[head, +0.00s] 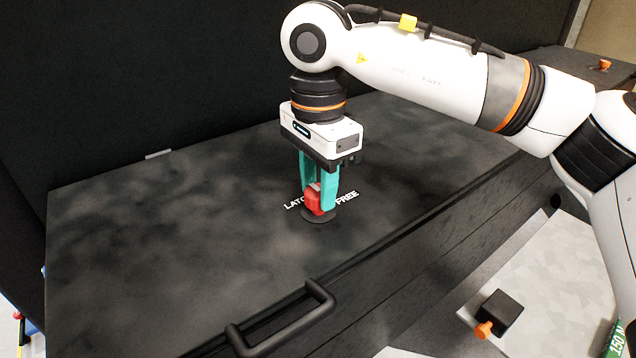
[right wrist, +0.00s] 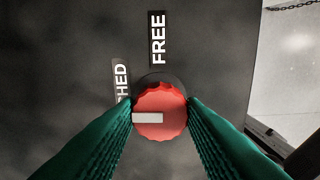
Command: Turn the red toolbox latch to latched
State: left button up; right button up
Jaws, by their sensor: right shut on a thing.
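The red latch knob (head: 314,204) sits on a round black base on the dark toolbox lid (head: 150,240). My right gripper (head: 319,196) points straight down, with its teal fingers closed on the knob's sides. In the right wrist view the red knob (right wrist: 160,112) lies between the fingers (right wrist: 160,116). Its white mark (right wrist: 147,118) points left in that view. The FREE label (right wrist: 158,39) is above the knob, and the partly hidden LATCHED label (right wrist: 122,82) is at its upper left. The mark points below the visible LATCHED letters. My left gripper is out of view.
A black handle (head: 281,322) stands up near the lid's front edge. A black block with an orange knob (head: 485,329) is at the lower right on a pale surface. Another orange knob (head: 605,65) is at the far right. A dark wall rises behind the lid.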

aim_at(318, 190)
dwell(0.6)
jog(key=o, duration=1)
notch_tip(318, 190, up, 12)
jog(key=shift+b, duration=0.6)
